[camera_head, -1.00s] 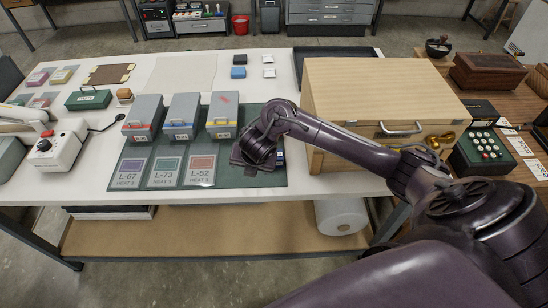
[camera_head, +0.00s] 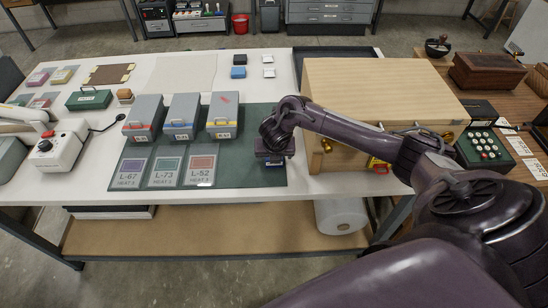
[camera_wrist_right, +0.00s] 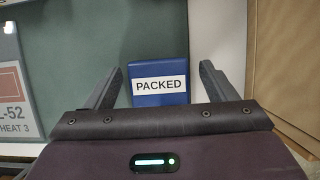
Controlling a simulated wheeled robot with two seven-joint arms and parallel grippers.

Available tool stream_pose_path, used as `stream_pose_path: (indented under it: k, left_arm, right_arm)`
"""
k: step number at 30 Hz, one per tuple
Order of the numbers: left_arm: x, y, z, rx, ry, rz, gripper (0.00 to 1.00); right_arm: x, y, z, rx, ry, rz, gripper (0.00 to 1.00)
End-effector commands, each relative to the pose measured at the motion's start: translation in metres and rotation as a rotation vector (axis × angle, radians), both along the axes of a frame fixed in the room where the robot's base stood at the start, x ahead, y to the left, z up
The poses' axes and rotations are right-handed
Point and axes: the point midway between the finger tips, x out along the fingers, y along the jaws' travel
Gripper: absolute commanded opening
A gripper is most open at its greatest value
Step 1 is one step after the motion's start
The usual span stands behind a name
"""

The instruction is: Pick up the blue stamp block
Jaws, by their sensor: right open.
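The blue stamp block (camera_wrist_right: 158,86) has a white label reading PACKED and rests on the dark green mat (camera_wrist_right: 84,25). In the right wrist view it sits between the two fingers of my right gripper (camera_wrist_right: 160,88), which is open, with a gap on both sides. In the head view my right gripper (camera_head: 272,154) is low over the mat's right part, and only a bit of blue and white shows under it. My left gripper is not in view.
The large wooden box (camera_head: 378,85) stands close to the right of my right gripper. Cards lie at the mat's front left, including the L-52 card (camera_head: 201,168). Several grey boxes, such as the yellow-banded one (camera_head: 223,113), stand behind them.

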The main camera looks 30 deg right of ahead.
Motion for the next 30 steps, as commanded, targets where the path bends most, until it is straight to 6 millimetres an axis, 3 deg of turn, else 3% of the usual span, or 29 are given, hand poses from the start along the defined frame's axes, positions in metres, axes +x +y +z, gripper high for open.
stream_pose_path:
  k: [5,17,25,30]
  left_arm:
    - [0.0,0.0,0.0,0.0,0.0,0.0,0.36]
    - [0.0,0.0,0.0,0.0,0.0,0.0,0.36]
    - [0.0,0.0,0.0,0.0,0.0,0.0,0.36]
    - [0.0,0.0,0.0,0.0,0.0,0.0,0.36]
  right_arm:
    - [0.0,0.001,0.0,0.001,0.0,0.0,0.78]
    - [0.0,0.001,0.0,0.001,0.0,0.0,0.29]
    - [0.0,0.001,0.002,0.001,0.0,0.0,0.29]
    - [0.001,0.001,0.014,0.002,-0.002,0.001,0.29]
